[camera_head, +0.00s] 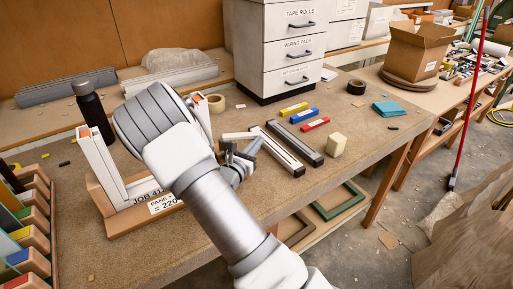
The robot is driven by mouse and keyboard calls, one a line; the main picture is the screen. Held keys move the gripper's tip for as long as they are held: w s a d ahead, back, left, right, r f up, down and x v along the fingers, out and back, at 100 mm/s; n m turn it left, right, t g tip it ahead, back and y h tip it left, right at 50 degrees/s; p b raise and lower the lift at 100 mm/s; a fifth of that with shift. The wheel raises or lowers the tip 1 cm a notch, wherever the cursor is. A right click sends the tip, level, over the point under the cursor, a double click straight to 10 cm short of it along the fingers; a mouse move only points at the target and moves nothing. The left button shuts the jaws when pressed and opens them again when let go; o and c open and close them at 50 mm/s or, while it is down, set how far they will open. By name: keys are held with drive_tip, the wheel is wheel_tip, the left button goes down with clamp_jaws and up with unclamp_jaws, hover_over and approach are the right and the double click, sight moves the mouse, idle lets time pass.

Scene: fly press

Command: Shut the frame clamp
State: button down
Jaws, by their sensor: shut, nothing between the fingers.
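My arm reaches across the bench, and my gripper (246,158) is at its end, beside the pale rails. The gripper is shut and seems to hold nothing. My arm hides part of the gripper and the bench behind it. I cannot pick out the frame clamp for certain. A wooden stand (103,200) with upright white strips (100,152) is left of my arm. A label (165,203) on it reads "JOB 41" and "PANE = 220", partly covered by my arm.
A dark rail (296,144), coloured blocks (303,115) and a cream block (336,145) lie to the right. A drawer unit (280,50) stands behind. A black bottle (92,112) stands at left, a slotted rack (28,230) at front left.

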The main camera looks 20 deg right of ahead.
drive_tip(key=shift+w+d, duration=0.35)
drive_tip(key=shift+w, duration=0.25)
drive_tip(key=shift+r, duration=0.1)
idle(0.5)
